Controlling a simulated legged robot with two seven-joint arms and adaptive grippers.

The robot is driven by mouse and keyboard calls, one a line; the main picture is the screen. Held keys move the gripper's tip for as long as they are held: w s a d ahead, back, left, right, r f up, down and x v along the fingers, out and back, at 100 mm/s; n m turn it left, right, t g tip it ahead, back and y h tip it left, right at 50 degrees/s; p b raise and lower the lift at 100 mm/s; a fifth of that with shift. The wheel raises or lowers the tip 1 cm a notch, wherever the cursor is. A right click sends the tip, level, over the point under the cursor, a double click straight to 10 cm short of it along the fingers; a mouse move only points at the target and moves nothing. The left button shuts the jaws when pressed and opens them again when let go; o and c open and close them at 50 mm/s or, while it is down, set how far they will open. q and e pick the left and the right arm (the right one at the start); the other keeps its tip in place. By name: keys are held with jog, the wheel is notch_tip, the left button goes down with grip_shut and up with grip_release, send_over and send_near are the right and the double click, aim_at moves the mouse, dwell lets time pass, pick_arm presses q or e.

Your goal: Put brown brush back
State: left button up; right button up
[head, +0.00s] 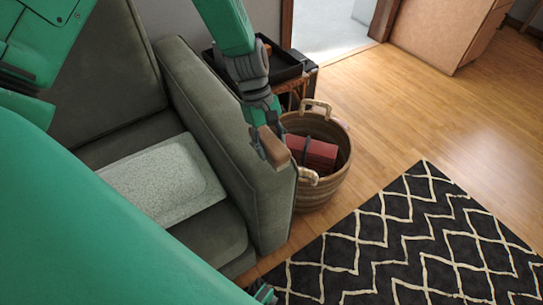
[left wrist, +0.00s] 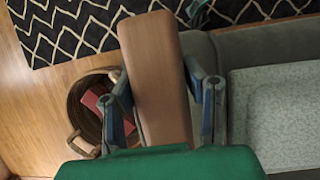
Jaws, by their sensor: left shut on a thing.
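The brown brush (head: 272,147) is a plain brown block held in my left gripper (head: 262,132). The gripper hangs over the sofa's armrest, beside the woven basket in the head view. In the left wrist view the brush (left wrist: 155,75) lies lengthwise between the two fingers of my left gripper (left wrist: 163,92), which are shut on it. A dark and green piece, apparently my right gripper (head: 263,292), shows only at the bottom edge of the head view. Its fingers are too cut off to read.
A woven basket (head: 341,172) with a red item (head: 313,152) in it stands beside the green sofa (head: 225,145). A black tray (head: 287,68) sits on a small table behind. A speckled cushion (head: 160,182) lies on the seat. A black patterned rug (head: 420,235) covers open floor.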

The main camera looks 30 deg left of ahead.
aim_at(265, 135)
pick_arm(q)
notch_tip(265, 135, down, 4)
jog(key=shift+r+b, duration=0.1)
jog(key=shift+b, duration=0.45)
jog(key=o, duration=1.3)
jog(key=p+v, duration=0.3)
jog(key=v, duration=0.9)
jog(key=shift+r, duration=0.1)
